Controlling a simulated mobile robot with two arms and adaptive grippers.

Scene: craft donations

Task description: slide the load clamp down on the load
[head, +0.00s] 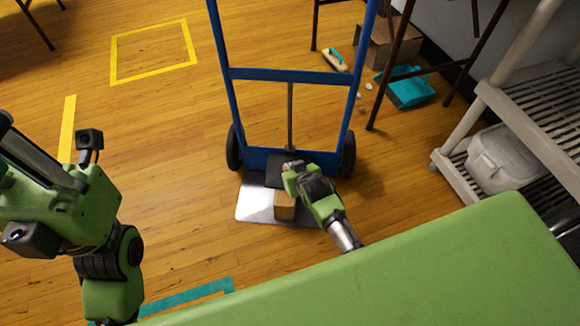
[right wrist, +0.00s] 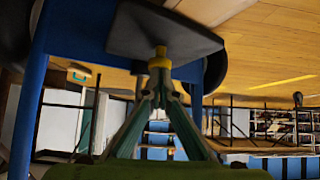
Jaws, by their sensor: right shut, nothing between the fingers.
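A blue hand truck (head: 290,76) stands upright on the floor, with a bare metal toe plate (head: 256,203) at its foot. A cardboard box (head: 284,207) sits on the toe plate. The dark load clamp (head: 274,172) is above the box, in front of a thin upright bar (head: 290,115); whether it touches the box is hidden. My right gripper (head: 291,166) is at the clamp. In the right wrist view its yellow fingertips (right wrist: 160,58) are together against the clamp plate (right wrist: 165,34), with nothing between them. My left arm shows at the left; its fingertips are out of view.
A grey shelf rack (head: 530,100) with a pale lidded bin (head: 501,160) stands at the right. A teal dustpan (head: 408,88), a brush (head: 335,60) and a cardboard box (head: 392,42) lie behind the truck. Floor left of the truck is clear, with a yellow taped square (head: 152,78).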

